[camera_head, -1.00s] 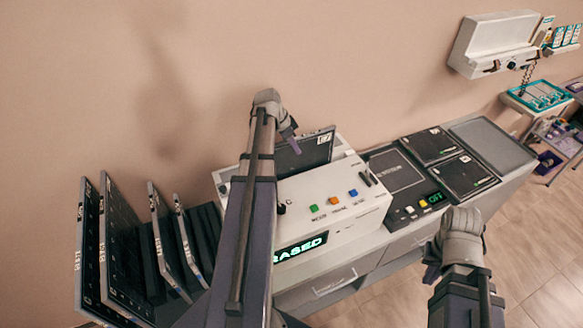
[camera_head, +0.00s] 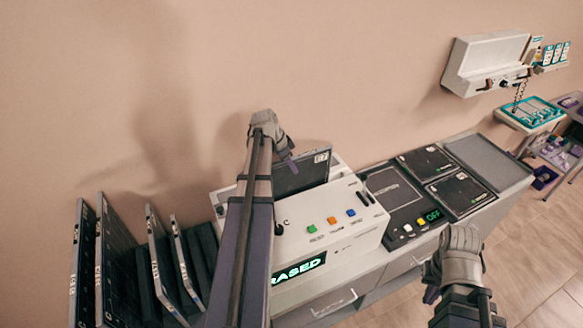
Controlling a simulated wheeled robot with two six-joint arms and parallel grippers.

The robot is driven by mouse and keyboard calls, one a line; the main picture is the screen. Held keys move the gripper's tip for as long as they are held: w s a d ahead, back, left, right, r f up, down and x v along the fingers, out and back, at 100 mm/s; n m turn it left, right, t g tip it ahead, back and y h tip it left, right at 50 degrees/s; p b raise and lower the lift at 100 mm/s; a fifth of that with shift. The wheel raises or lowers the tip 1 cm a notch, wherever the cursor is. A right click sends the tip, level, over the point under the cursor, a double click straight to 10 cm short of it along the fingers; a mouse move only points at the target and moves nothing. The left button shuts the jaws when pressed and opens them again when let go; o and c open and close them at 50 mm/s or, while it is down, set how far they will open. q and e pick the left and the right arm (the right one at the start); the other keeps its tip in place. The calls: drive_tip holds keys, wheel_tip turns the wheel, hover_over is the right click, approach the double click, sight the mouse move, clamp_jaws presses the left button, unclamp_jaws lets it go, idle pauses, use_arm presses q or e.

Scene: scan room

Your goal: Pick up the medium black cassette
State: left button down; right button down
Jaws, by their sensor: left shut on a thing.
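A black cassette (camera_head: 303,173) stands upright in the slot at the back of the white machine (camera_head: 345,235), with its upper part showing and its lower part hidden. My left gripper (camera_head: 289,160) is at the cassette's top left side and is shut on it. My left arm hides part of the cassette and the machine's left end. My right gripper (camera_head: 436,285) is in front of the counter on the right, away from the cassettes. Its fingers are too hidden to tell whether it is open.
Several cassettes (camera_head: 115,265) stand upright in a rack at the left. Two black cassettes lie flat (camera_head: 460,192) right of the machine, beside a button panel reading OFF (camera_head: 432,215). A wall box (camera_head: 487,65) and a teal tray (camera_head: 533,110) are at the upper right.

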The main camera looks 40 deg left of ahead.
wheel_tip(320, 180, up, 18)
drive_tip(key=p, duration=1.7)
drive_tip(key=shift+f+m, duration=0.2)
drive_tip(key=shift+m, duration=0.1)
drive_tip(key=shift+s, duration=0.15)
